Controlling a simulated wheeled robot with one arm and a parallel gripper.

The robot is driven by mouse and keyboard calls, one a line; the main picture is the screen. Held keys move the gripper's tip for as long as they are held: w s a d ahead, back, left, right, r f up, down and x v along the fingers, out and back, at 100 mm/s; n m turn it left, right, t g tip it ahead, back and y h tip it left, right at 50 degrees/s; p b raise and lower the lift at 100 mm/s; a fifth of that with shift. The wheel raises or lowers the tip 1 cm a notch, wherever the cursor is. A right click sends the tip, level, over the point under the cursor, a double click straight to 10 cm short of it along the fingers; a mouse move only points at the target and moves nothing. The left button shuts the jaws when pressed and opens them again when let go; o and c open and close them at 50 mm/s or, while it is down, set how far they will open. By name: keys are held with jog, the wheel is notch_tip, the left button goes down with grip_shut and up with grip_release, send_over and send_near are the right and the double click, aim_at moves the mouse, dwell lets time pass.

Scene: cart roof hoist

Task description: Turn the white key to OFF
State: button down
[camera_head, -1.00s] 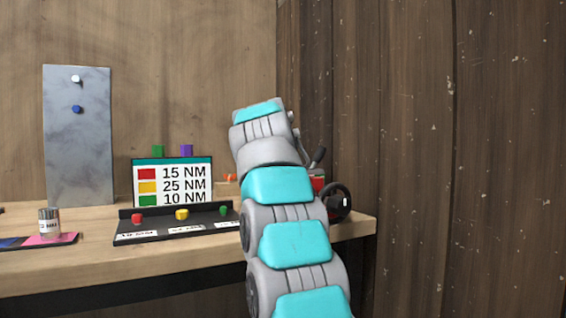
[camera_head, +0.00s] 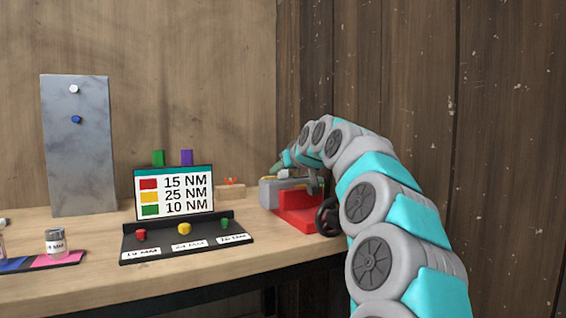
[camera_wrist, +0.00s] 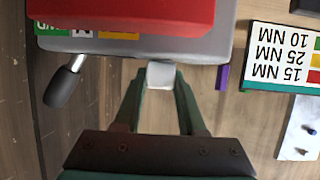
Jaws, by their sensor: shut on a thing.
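The white key (camera_wrist: 160,75) is a small pale block at the edge of a grey box (camera_wrist: 190,48) in the wrist view. My gripper (camera_wrist: 160,84) is shut on it, with one dark green finger on each side. In the head view, the grey box (camera_head: 268,192) with its red part (camera_head: 297,208) stands at the table's right end. My gripper there is small and partly hidden by my arm. I cannot tell which position the key points to, and no OFF mark is readable.
A lever with a black knob (camera_wrist: 64,86) sticks out beside the key. A dark wheel (camera_head: 326,216) is on the box's near side. A sign (camera_head: 174,193) and a black tray (camera_head: 186,240) stand to the left. A wooden wall closes the right side.

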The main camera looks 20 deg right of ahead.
dwell(0.4)
jog(key=shift+c, duration=2.4)
grip_release()
jog(key=v, duration=0.8)
jog(key=shift+b, duration=0.35)
jog(key=shift+d, duration=0.1)
